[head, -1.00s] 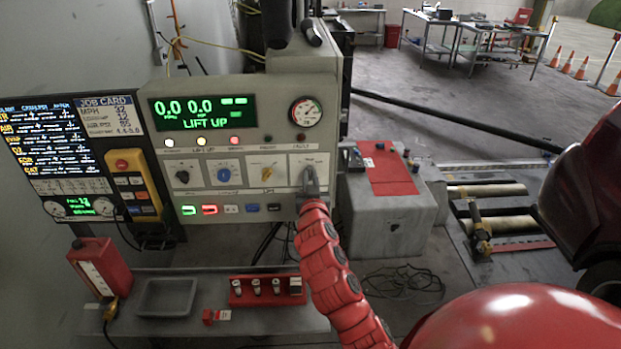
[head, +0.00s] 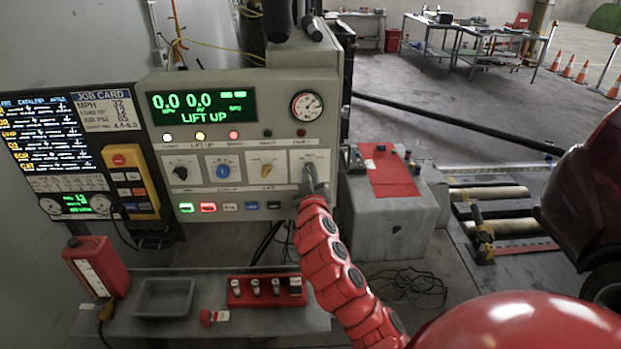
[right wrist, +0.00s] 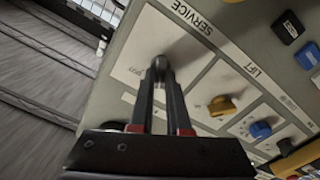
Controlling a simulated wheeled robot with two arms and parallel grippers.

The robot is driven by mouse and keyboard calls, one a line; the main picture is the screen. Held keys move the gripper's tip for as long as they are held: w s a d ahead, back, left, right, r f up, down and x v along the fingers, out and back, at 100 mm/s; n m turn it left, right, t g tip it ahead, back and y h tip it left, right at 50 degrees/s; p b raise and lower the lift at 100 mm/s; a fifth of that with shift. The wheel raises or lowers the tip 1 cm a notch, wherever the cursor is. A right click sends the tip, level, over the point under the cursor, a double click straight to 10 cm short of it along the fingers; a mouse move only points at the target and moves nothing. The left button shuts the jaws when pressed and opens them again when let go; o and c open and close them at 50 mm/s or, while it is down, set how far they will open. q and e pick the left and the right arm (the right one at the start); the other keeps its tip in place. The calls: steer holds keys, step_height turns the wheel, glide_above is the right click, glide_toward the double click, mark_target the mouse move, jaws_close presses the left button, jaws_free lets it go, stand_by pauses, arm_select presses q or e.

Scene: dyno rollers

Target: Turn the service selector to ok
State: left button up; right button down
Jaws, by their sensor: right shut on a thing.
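The service selector is at the right end of a row of knobs on the grey control console (head: 262,88). Its white plate (head: 322,162) shows behind my right gripper (head: 310,182). In the right wrist view, the plate is labelled SERVICE, and my right gripper (right wrist: 159,72) is shut on the small grey selector knob (right wrist: 159,62), its fingers closing around it. The fingers hide most of the knob, and I cannot tell which mark it points to. My left gripper is not in view.
A yellow lift knob (right wrist: 221,105) and a blue knob (right wrist: 260,130) sit beside the selector. Lit buttons (head: 208,207) line up below. A shelf (head: 180,325) under the console holds a grey tray (head: 162,312) and a red holder (head: 266,303). A red car (head: 585,200) stands at right.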

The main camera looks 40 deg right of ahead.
steer(key=shift+f+n, duration=0.1)
steer(key=shift+n, duration=1.1)
steer(key=c, duration=0.9)
jaws_free()
